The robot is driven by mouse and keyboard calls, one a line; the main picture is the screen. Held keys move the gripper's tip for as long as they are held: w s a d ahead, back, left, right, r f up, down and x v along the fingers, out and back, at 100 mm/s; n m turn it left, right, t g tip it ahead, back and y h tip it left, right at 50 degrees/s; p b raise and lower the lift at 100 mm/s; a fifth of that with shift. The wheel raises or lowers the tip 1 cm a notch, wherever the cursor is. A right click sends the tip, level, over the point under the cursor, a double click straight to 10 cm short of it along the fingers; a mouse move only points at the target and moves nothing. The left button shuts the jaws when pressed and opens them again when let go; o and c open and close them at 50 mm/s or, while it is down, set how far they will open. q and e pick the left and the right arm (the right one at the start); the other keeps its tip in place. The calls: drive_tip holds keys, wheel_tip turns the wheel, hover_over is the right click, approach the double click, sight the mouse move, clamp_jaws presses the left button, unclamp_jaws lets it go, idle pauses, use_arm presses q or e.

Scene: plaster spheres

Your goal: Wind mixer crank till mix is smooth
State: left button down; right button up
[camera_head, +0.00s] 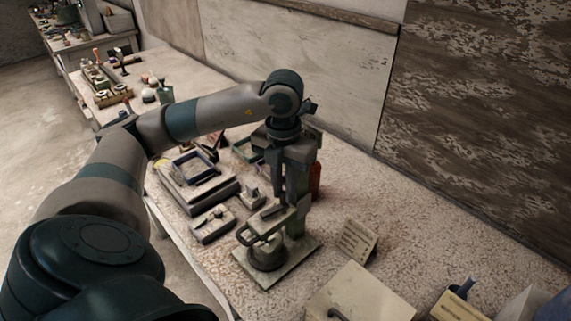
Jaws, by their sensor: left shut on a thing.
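The mixer stands on a pale square base plate (299,266) on the table, with a dark round pot (266,258) under its head (268,222). My left arm reaches in from the left, and my left gripper (281,192) points down at the top of the mixer. It is shut on the mixer crank, which is mostly hidden by the fingers. The mix inside the pot cannot be seen. My right gripper is out of view.
A pale box (360,296) and a small sign card (357,240) stand to the right of the mixer. Grey trays (199,186) and a small block (213,225) lie to its left. A red bottle (315,180) stands behind. The wall closes off the table's back.

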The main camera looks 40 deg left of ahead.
sight(283, 193)
use_arm(q)
drive_tip(key=shift+a, duration=0.1)
idle(0.3)
drive_tip(key=c, duration=1.6)
unclamp_jaws()
drive_tip(key=shift+c, duration=0.2)
drive_tip(key=shift+r, duration=0.15)
wheel_tip(283, 193, up, 17)
drive_tip(key=shift+r, duration=0.1)
